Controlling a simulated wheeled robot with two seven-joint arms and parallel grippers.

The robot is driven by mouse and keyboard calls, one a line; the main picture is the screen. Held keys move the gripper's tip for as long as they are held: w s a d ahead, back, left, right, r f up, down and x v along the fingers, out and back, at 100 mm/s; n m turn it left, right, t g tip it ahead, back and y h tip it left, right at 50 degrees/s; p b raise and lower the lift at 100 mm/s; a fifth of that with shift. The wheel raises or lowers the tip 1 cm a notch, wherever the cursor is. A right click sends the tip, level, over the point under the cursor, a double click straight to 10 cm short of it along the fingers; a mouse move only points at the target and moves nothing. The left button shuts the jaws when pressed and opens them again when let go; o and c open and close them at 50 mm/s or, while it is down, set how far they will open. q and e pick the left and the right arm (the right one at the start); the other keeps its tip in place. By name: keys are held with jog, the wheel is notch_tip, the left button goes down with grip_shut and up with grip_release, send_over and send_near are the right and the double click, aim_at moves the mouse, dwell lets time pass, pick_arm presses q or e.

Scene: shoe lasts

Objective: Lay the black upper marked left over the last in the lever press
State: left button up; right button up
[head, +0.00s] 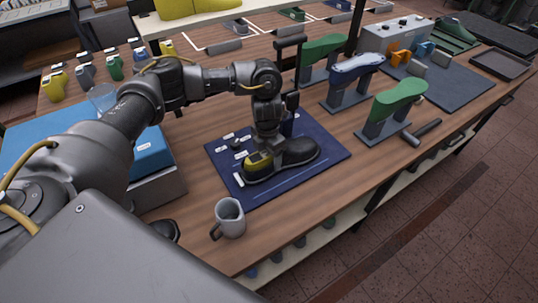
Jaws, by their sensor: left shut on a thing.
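The black upper (299,151) is low over the dark blue mat (329,140) on the bench. A yellow patch (257,163) shows at its left end; I cannot tell whether it belongs to the upper or to something under it. My left gripper (265,152) comes down from above and is shut on the upper near that end. The gripper hides part of the upper, and its left marking cannot be read. A dark upright (291,103) stands just behind the gripper; I cannot tell whether it is the lever press. My right gripper is out of view.
A grey mug (229,217) stands near the front edge. A green last (398,98), a blue last (357,67) and another green last (323,47) are on stands to the right and back. A hammer (421,132) lies at right. A blue box (151,153) is at left.

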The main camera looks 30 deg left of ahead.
pick_arm(q)
jog(key=shift+f+b, duration=0.45)
jog(key=shift+f, duration=0.1)
dwell(0.8)
jog(key=o, duration=1.1)
jog(key=r, duration=0.5)
jog(key=r+b, duration=0.1)
jog(key=r, duration=0.5)
jog(key=shift+a, duration=0.2)
jog(key=shift+w+d+f, duration=0.1)
